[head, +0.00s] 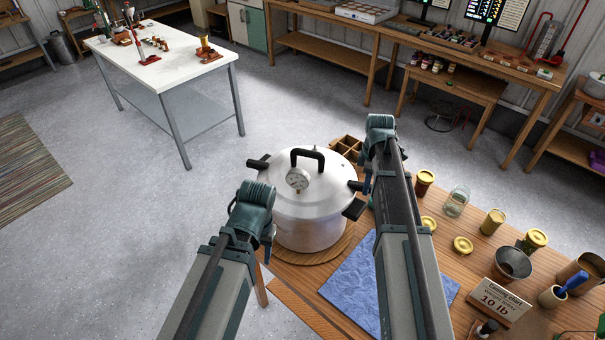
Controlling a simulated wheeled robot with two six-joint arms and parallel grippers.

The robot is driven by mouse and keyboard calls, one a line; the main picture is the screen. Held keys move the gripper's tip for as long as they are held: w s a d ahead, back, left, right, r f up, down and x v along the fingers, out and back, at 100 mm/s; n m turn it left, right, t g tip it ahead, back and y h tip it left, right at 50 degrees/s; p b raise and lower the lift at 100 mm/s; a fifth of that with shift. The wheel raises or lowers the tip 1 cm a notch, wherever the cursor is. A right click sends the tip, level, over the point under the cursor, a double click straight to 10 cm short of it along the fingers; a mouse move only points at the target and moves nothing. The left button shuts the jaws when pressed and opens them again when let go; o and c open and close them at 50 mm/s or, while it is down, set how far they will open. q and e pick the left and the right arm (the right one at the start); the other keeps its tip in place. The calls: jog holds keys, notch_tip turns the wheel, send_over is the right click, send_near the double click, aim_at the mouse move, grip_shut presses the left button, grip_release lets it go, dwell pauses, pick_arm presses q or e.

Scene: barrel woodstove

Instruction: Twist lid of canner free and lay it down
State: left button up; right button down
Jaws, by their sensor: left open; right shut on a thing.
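The silver canner (310,234) stands on a round wooden board (345,250) at the near-left end of the wooden bench. Its domed lid (325,181) sits on top, with a black arched handle (308,154) and a round dial gauge (298,179). Black side handles stick out at the left (258,163) and lower right (354,209). My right gripper (366,186) is at the canner's right edge, shut on a black side handle; my arm partly hides the grip. My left gripper (267,247) is open beside the canner's lower left, apparently holding nothing.
A blue cloth (352,283) lies right of the canner. Jars, yellow lids (463,245), a funnel (513,263) and a "10 lb" card (499,301) crowd the bench's right. A wooden divided box (346,146) is behind the canner.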

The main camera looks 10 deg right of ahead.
jog(key=shift+w+d, duration=0.1)
jog(key=shift+w, duration=0.2)
jog(key=shift+w+d+n, duration=0.2)
jog(key=shift+w+n, duration=0.25)
jog(key=shift+w, duration=0.15)
jog(key=shift+w+d+n, duration=0.2)
jog(key=shift+w+n, duration=0.25)
jog(key=shift+w, duration=0.1)
jog(key=shift+w+d+n, duration=0.2)
jog(key=shift+w+n, duration=0.6)
jog(key=shift+w, duration=0.55)
jog(key=shift+w, duration=0.1)
jog(key=shift+w+n, duration=0.8)
jog(key=shift+w, duration=0.4)
